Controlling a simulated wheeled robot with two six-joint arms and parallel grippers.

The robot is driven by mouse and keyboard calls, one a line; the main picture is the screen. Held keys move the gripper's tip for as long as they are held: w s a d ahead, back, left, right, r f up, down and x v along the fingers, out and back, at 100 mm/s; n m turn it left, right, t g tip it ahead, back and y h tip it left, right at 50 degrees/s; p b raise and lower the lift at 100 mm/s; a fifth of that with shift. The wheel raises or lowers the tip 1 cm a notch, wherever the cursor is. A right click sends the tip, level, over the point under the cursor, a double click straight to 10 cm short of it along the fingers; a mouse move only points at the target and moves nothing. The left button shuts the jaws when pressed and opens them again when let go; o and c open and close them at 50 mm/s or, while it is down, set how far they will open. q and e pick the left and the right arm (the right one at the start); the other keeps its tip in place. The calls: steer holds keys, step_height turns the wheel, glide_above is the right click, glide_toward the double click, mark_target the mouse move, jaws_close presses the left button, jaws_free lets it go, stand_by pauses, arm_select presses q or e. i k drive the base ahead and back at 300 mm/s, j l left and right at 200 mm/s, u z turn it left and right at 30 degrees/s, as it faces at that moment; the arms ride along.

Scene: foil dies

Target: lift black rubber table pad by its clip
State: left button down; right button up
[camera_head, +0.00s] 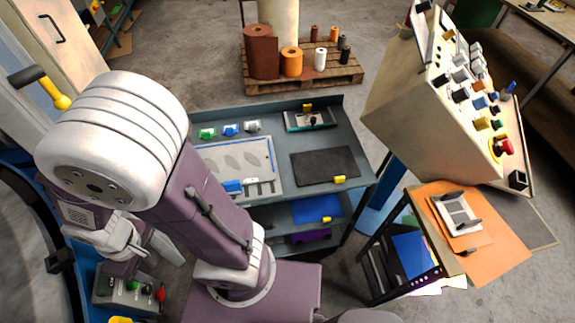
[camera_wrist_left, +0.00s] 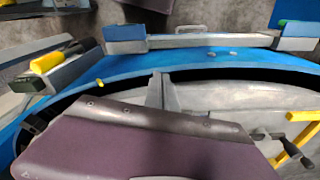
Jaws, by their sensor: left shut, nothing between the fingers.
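The black rubber pad (camera_head: 322,165) lies flat on the right part of the grey table top. Its yellow clip (camera_head: 340,180) sits at the pad's front right edge. My left gripper (camera_head: 138,248) is low at the left, beside the blue machine and well apart from the pad. The pad and clip do not show in the left wrist view. My right gripper is not in view.
A grey tray with a sheet (camera_head: 240,163) lies left of the pad, and a small tray (camera_head: 310,119) lies behind it. A lower shelf holds a blue sheet (camera_head: 316,208). A slanted control console (camera_head: 410,100) stands at the right. A control box (camera_head: 128,290) is near my left gripper.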

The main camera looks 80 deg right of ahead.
mark_target(336, 164)
steer(key=z, duration=3.4)
steer(key=i+l+u, duration=0.2)
steer(key=l+u, duration=0.3)
steer(key=l, duration=0.3)
steer(key=l+u, duration=0.5)
steer(key=l, duration=0.3)
steer(key=i+u, duration=0.1)
steer(key=u, duration=0.6)
steer(key=i+l+u, duration=0.1)
steer(key=u, duration=0.25)
